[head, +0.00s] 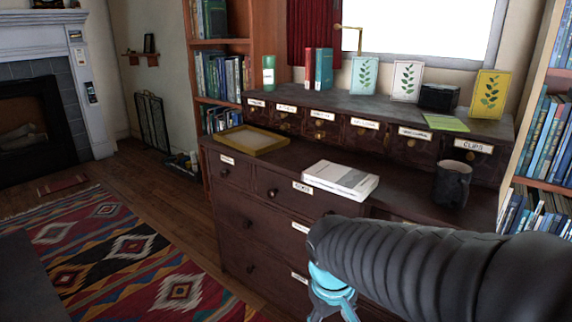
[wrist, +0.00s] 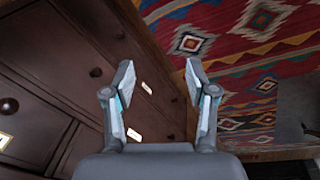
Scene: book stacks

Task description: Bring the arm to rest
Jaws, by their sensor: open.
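My gripper (wrist: 158,80) is open and empty in the wrist view, its two fingers spread apart. Beyond the fingers are the dark drawer fronts of the wooden cabinet (wrist: 60,75) on the left and the patterned rug (wrist: 255,45) on the right. In the head view my arm reaches in from the lower right, in front of the cabinet (head: 235,205).
On the cabinet top are a yellow-rimmed tray (head: 252,140), a white book (head: 341,179) and a dark mug (head: 452,184). Leaf-pattern cards (head: 407,81) stand on the raised drawers behind. Bookshelves flank the cabinet. The rug (head: 122,257) and floor at left are open.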

